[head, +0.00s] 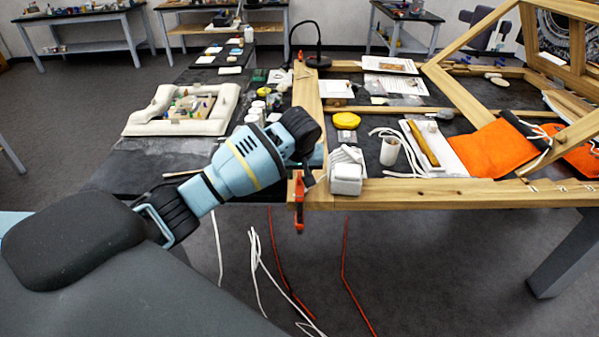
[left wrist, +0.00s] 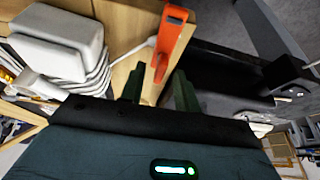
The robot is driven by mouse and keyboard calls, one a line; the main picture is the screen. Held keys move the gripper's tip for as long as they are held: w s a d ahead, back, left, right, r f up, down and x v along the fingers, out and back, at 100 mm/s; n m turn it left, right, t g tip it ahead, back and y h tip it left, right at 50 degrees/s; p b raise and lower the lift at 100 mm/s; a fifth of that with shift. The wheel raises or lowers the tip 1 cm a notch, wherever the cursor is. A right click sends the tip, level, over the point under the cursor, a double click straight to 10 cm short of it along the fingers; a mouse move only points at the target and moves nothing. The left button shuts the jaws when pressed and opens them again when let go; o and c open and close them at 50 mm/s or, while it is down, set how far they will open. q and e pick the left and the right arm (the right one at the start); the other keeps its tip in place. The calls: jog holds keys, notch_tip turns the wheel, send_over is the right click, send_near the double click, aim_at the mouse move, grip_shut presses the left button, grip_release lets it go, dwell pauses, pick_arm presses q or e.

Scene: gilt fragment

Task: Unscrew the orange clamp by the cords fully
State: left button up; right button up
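The orange clamp (head: 299,202) hangs upright on the front edge of the wooden frame, its lower end below the edge. In the left wrist view the clamp's orange body (left wrist: 171,38) shows just beyond the fingers, roughly in line with the gap between them. My left gripper (left wrist: 158,88) is open, with its two dark green fingers apart and wood showing between them. In the head view my left arm reaches in from the left, and its dark wrist hides part of the clamp's surroundings. I cannot tell whether a finger touches the clamp. My right gripper is out of view.
A white ribbed block (head: 346,178) stands close right of the clamp. White cords (head: 256,262) and red cords (head: 345,270) hang below the table edge. A white cup (head: 390,151) and an orange cloth (head: 497,150) lie farther right.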

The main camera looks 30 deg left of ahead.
pick_arm(q)
jog(key=v, duration=0.7)
jog(key=shift+s+r, duration=0.15)
jog(key=shift+r, duration=0.2)
jog(key=shift+d+f, duration=0.1)
